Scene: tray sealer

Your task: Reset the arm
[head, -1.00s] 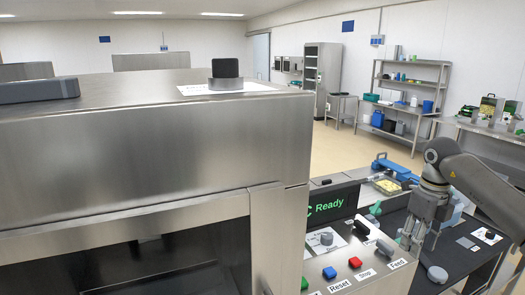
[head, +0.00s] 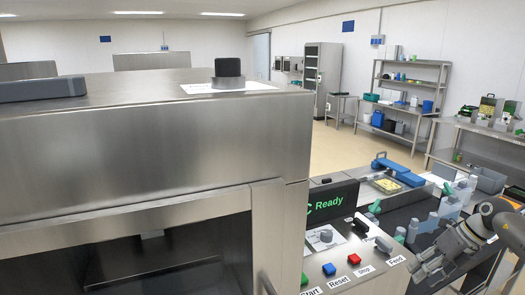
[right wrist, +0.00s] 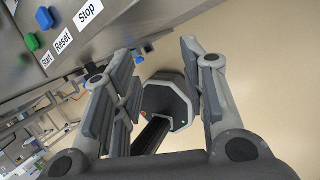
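My right gripper (head: 424,270) is at the lower right of the head view, low beside the sealer's control panel, with its arm coming in from the right edge. In the right wrist view its fingers (right wrist: 160,85) are spread apart with nothing between them. It is clear of the buttons. The steel tray sealer (head: 150,140) fills the left of the head view. Its panel carries a blue Reset button (head: 329,269), a red button (head: 354,258) and a screen (head: 331,204) reading "Ready". My left gripper is not in view.
A yellow-filled tray (head: 386,185) and a blue-handled device (head: 398,172) lie behind the panel. Several grey-blue bottles (head: 432,222) stand on the dark worktop right of it. Steel shelving (head: 413,85) stands at the far wall. Open floor lies between.

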